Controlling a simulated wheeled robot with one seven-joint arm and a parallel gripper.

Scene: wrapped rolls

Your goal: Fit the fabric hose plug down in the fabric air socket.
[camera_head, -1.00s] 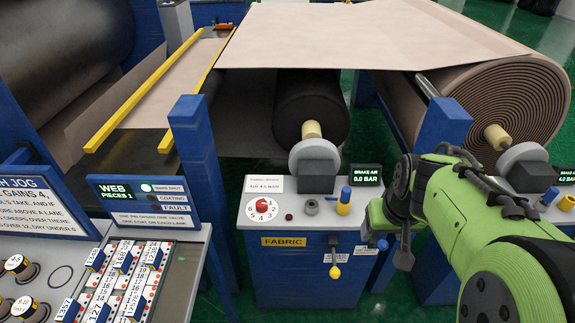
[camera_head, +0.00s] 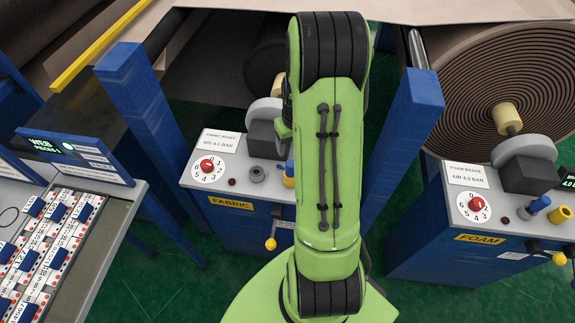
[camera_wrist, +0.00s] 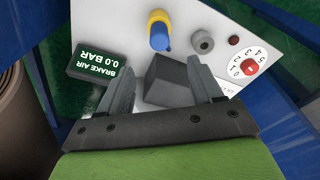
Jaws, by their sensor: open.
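The fabric hose plug (camera_head: 290,167) is blue and stands in a yellow holder (camera_head: 288,181) on the fabric panel, partly behind my arm. The plug (camera_wrist: 158,37) also shows near the top of the wrist view, in the yellow holder (camera_wrist: 159,18). The fabric air socket (camera_head: 257,173) is a short grey ring left of the holder, with nothing in it. In the wrist view the socket (camera_wrist: 202,41) is right of the plug. My gripper (camera_wrist: 159,63) is open and empty, its fingers apart above the panel. The head view hides it behind my arm.
A dark grey block (camera_wrist: 172,80) shows between my fingers. The brake air display (camera_wrist: 100,65) reads 0.0 BAR. A red-knobbed dial (camera_head: 208,165) is on the panel. Blue posts (camera_head: 140,105) flank the station. At the foam station, a blue plug (camera_head: 541,203) stands in its grey socket.

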